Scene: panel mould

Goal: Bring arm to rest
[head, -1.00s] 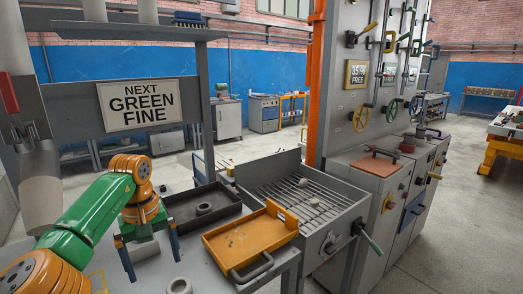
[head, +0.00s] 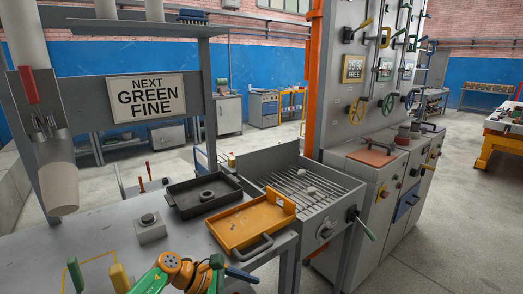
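My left arm, green and orange, shows low at the bottom centre of the head view. Its gripper (head: 228,272) is at the bench's front edge, in front of the orange tray (head: 232,228). One dark blue finger points right; the other finger is not clear, so I cannot tell whether it is open or shut. No held object shows. My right arm and gripper are not in view.
A black tray (head: 178,208) with a dark ring inside and a grey button box (head: 150,230) sit on the bench. A grated trough (head: 300,187) stands beyond the orange tray. Green and yellow upright handles (head: 75,274) are at the front left.

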